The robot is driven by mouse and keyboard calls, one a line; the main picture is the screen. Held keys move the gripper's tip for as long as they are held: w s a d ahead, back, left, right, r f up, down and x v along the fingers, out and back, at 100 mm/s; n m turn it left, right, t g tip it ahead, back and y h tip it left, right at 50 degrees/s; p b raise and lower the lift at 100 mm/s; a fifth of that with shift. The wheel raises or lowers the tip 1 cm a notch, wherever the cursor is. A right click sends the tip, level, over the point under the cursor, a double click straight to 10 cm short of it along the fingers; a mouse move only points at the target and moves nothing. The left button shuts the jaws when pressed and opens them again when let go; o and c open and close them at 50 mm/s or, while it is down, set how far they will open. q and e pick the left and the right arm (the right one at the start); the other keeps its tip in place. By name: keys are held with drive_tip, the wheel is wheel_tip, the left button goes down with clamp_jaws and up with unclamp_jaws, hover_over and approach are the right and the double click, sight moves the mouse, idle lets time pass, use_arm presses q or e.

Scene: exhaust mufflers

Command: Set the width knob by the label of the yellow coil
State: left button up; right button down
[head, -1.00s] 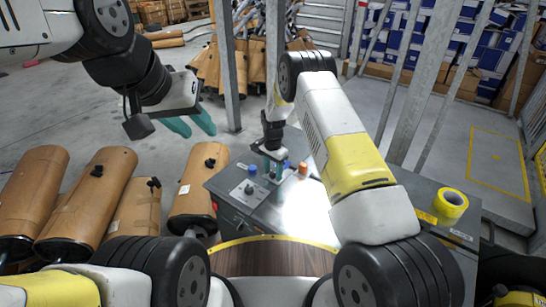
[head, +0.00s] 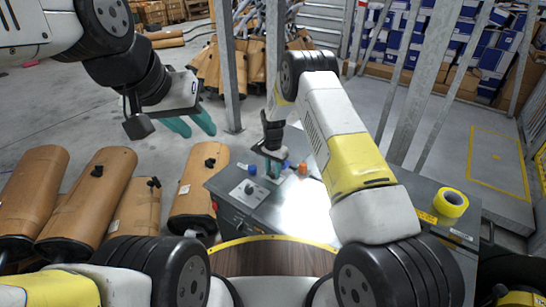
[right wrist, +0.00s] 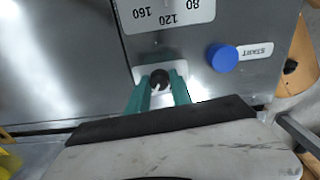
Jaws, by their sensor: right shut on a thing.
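The yellow coil (head: 450,203) lies at the right end of the grey console (head: 235,212); I cannot read its label. My right gripper (head: 273,173) reaches down to the console top. In the right wrist view it (right wrist: 160,88) is shut on a small black knob (right wrist: 159,76) on a white plate. Beyond this knob is a white scale (right wrist: 168,14) marked 80, 120 and 160, upside down and partly cut off. Another dark knob on a white dial plate (head: 250,188) shows in the head view. My left gripper (head: 188,126) is open and empty, over the floor at left.
A blue START button (right wrist: 222,57) is right of the held knob. An orange-red button (head: 303,168) also sits on the console. Several brown mufflers (head: 92,200) stand left of the console. A metal post (head: 226,65) rises behind it.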

sight(272, 172)
drive_tip(key=n, duration=0.4)
drive_tip(key=shift+n, duration=0.3)
drive_tip(key=n, duration=0.3)
drive_tip(key=shift+n, duration=0.3)
drive_tip(key=n, duration=0.3)
drive_tip(key=shift+a+n, duration=0.1)
drive_tip(key=shift+n, duration=2.4)
drive_tip(key=c, duration=1.1)
unclamp_jaws()
drive_tip(key=shift+c, duration=0.2)
drive_tip(key=shift+r, duration=3.9)
